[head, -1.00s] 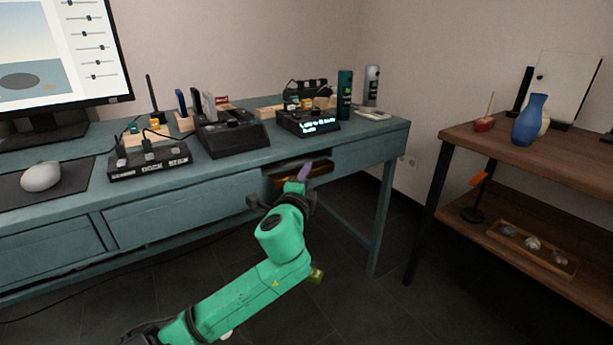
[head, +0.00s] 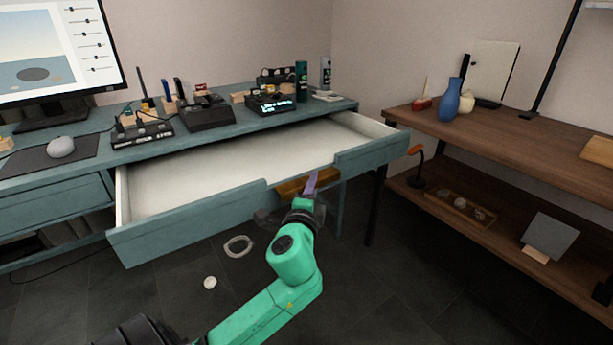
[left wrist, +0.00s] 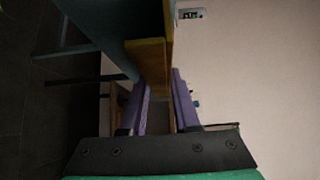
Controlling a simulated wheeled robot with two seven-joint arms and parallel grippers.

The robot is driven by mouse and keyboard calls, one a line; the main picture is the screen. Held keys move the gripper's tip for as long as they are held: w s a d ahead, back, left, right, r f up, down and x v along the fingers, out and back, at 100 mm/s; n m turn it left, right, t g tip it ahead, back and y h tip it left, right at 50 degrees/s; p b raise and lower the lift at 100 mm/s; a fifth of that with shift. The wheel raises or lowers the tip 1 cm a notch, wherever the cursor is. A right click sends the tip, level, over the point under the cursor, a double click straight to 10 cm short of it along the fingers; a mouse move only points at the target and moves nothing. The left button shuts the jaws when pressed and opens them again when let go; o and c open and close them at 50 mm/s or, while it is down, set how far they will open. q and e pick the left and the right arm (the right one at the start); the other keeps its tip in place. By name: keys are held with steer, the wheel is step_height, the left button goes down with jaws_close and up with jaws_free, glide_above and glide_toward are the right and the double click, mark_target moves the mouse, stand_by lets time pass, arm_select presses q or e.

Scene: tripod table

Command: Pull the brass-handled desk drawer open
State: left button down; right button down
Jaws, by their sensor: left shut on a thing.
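The desk drawer (head: 200,212) is pulled well out from the teal desk (head: 225,130). Its white inside shows and looks empty. The brass handle (head: 290,188) sits in the notch at the middle of the drawer front. My left gripper (head: 311,182), with purple fingers, is at the right part of the handle. In the left wrist view the gripper (left wrist: 160,108) has one finger on each side of the brass handle (left wrist: 149,62) and is shut on it. My right gripper is not in view.
A wooden shelf unit (head: 500,136) stands to the right with a blue vase (head: 448,102) and other items. A monitor and several devices stand on the desk. A ring (head: 238,246) and a small white round thing (head: 210,283) lie on the dark floor.

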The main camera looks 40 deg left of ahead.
arm_select(q)
steer(key=shift+s+d+f, duration=0.15)
steer(key=shift+s+d, duration=0.05)
steer(key=shift+d, duration=0.4)
steer(key=shift+s+d+f, duration=0.15)
steer(key=shift+s+d, duration=0.05)
steer(key=shift+d, duration=0.4)
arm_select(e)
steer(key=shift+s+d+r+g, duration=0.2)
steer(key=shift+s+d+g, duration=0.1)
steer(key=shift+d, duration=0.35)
arm_select(q)
steer(key=c, duration=0.7)
jaws_free()
steer(key=shift+a, duration=0.1)
steer(key=shift+r, duration=0.15)
steer(key=p+v, duration=0.1)
steer(key=v, duration=1.3)
steer(key=shift+s+p, duration=0.15)
steer(key=shift+p, duration=0.15)
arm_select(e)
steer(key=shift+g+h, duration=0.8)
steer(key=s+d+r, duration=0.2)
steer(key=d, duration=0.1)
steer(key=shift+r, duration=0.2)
